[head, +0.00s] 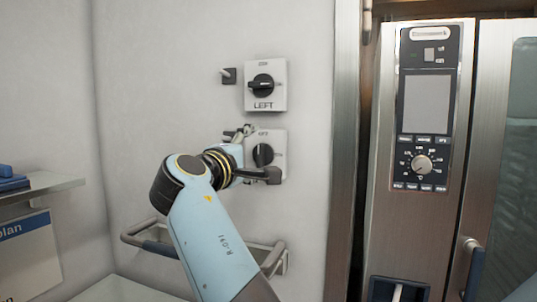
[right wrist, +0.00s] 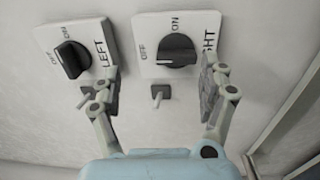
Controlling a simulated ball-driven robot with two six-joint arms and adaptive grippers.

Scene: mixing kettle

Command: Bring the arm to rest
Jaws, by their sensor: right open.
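My right gripper (head: 257,154) is raised at the wall in front of the lower switch box (head: 280,139). In the right wrist view the gripper (right wrist: 160,76) is open, with its fingers apart and nothing between the pads. Its fingers stand to either side of the black knob (right wrist: 177,50) of the switch marked RIGHT; I see no clear contact. In the head view my arm partly hides this box. My left gripper is out of view.
The LEFT switch box (head: 265,86) is above, with a small toggle (head: 229,75) beside it. A rail (head: 270,262) runs below the forearm. A steel oven (head: 420,130) stands at the right. A shelf (head: 45,184) is at the far left.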

